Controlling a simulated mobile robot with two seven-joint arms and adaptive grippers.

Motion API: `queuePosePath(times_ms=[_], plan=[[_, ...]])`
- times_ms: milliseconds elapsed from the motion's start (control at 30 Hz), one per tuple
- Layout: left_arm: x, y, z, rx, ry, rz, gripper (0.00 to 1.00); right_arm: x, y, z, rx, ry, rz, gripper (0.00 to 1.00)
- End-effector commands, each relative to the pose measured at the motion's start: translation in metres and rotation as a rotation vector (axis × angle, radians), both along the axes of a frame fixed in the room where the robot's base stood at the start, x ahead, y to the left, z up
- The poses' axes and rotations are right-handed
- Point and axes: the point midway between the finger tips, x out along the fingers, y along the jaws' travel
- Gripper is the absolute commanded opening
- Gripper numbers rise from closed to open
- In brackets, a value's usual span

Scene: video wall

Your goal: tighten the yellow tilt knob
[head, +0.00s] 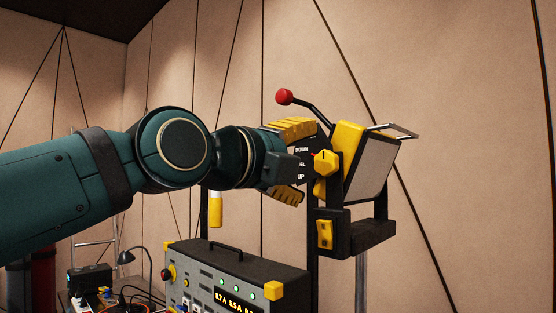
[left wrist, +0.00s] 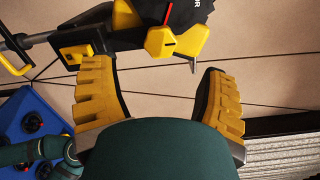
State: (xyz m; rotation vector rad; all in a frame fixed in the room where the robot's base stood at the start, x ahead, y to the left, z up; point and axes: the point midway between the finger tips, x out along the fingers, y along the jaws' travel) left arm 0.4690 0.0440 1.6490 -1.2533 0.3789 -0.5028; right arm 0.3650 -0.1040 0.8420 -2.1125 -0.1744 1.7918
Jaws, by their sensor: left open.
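The yellow tilt knob (head: 325,162) is a faceted knob on the side of a black bracket, beside a dark plate lettered DOWN and UP. It also shows at the top of the left wrist view (left wrist: 160,41). My left gripper (head: 297,162) comes in from the left with its yellow ridged fingers spread above and below the plate. In the left wrist view the fingers (left wrist: 155,70) are wide apart, with the knob beyond the gap and nothing between them. The tilting head (head: 372,167), yellow with a grey face, leans beside the knob. My right gripper is not in view.
A red ball-ended lever (head: 284,97) rises above the bracket. A yellow rocker switch (head: 324,234) sits on the black box below. A grey control console (head: 240,280) with a lit readout stands beneath my arm. The wall space to the right is clear.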

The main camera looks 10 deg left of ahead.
Motion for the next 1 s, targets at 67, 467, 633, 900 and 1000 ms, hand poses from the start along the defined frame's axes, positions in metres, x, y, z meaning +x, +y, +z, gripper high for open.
queuePosePath(times_ms=[67, 467, 633, 900, 1000], plan=[[-0.014, 0.008, 0.001, -0.001, -0.001, -0.002, 0.74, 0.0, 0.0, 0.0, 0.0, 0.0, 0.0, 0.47], [-0.04, 0.026, -0.001, -0.001, 0.001, -0.002, 0.74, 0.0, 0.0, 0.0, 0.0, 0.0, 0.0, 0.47], [-0.04, 0.026, -0.001, -0.001, 0.001, -0.002, 0.74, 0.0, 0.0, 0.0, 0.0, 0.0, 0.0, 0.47], [-0.039, 0.026, -0.001, -0.001, 0.004, -0.001, 0.74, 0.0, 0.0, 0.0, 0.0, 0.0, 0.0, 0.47], [-0.028, 0.024, -0.012, -0.014, 0.035, 0.004, 0.74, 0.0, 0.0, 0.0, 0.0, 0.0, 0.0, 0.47]])
